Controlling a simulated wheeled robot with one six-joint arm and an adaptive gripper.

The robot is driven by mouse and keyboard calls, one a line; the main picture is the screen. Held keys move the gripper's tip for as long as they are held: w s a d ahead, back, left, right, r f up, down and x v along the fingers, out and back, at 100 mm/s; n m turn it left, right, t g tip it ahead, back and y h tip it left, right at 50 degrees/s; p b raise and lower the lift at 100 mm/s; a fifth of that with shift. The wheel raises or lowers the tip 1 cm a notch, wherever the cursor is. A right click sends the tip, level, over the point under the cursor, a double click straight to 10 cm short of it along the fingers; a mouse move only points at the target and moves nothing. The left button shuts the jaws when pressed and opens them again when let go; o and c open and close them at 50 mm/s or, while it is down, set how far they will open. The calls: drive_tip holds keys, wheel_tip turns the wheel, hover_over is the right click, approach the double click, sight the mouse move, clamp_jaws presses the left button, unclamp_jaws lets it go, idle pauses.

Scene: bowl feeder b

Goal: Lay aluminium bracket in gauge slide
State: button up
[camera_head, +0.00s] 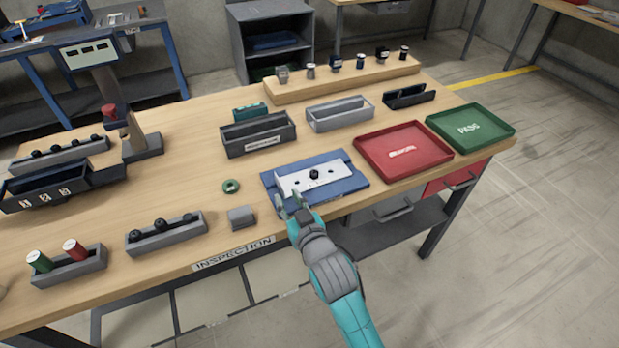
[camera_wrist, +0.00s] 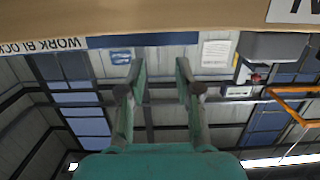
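A pale metal plate (camera_head: 300,182), bent up along its back edge and with dark holes, lies on a blue fixture (camera_head: 350,184) near the table's front edge. A black knob (camera_head: 314,174) stands at its middle. The plate looks like the aluminium bracket and the blue fixture like the gauge slide, but I cannot be sure. My gripper (camera_head: 289,202) is at the fixture's front left side, close to the plate's front end; I cannot tell whether they touch. The wrist view shows both fingers (camera_wrist: 160,68) apart with nothing between them.
A red tray (camera_head: 365,152) and a green tray (camera_head: 493,137) stand right of the fixture. A dark grey bin (camera_head: 237,146) and a lighter grey bin (camera_head: 340,123) are behind it. A green ring (camera_head: 231,186) and grey block (camera_head: 241,216) lie left. Bare wood surrounds the ring.

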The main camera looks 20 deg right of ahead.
sight(281, 185)
drive_tip(key=shift+w+f, duration=0.2)
drive_tip(key=shift+w, duration=1.35)
drive_tip(key=shift+w+f, duration=0.2)
drive_tip(key=shift+w, duration=1.35)
clamp_jaws()
